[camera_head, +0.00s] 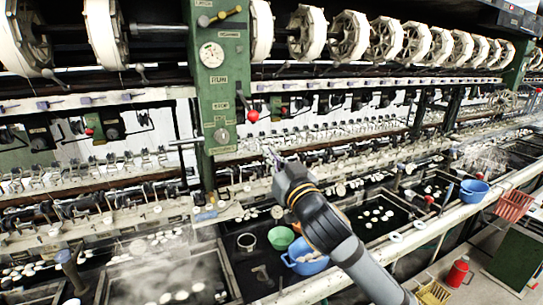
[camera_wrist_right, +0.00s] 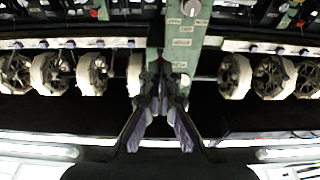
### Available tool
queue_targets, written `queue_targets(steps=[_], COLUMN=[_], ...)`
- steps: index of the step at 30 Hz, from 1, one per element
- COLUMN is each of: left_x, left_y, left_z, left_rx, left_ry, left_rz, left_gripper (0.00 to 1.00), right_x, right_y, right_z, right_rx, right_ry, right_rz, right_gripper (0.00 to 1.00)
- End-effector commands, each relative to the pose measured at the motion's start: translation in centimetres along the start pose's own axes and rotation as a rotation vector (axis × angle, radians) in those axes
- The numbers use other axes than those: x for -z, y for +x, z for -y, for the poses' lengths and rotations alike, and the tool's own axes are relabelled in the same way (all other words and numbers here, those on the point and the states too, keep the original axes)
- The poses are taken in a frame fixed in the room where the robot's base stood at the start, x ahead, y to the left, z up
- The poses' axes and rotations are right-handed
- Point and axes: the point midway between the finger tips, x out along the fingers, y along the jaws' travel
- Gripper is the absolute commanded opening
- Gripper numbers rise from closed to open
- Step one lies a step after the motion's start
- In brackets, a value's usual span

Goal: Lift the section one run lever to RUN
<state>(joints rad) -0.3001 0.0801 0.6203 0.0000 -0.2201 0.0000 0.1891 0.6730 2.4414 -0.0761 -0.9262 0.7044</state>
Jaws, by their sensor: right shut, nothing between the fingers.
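The green section post (camera_head: 218,100) stands left of centre in the head view, with a RUN label and a gauge on its face. The run lever (camera_head: 252,115) has a red ball knob and sticks out from the post's right side, below the RUN label. My right gripper (camera_head: 270,154) is shut and empty, below and a little right of the red knob, apart from it in the picture. In the right wrist view the gripper (camera_wrist_right: 160,85) points at the green post (camera_wrist_right: 184,40); I cannot make out the lever there for certain. My left gripper is not in view.
White reels (camera_head: 347,38) line the top of the machine, and a row of thread guides (camera_head: 300,135) runs below. Steaming basins (camera_head: 165,275) lie in front. A blue tub (camera_head: 305,256) and a green bowl (camera_head: 281,238) sit near my right arm.

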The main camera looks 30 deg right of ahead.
Motion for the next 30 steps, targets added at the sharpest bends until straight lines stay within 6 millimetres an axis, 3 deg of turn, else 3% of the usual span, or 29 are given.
queue_targets(steps=[8,24,30], left_x=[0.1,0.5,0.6], left_y=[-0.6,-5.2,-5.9], left_z=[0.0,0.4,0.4], left_rx=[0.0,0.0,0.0], left_ry=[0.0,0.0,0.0], left_rz=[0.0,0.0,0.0], left_gripper=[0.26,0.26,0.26], right_x=[1.0,1.3,1.1], right_y=[0.5,9.2,11.3], right_z=[0.1,0.1,0.1], right_rx=[0.004,0.004,0.004], right_ry=[0.007,0.006,0.003], right_rz=[-0.018,-0.016,-0.017], right_gripper=[0.0,0.0,0.0])
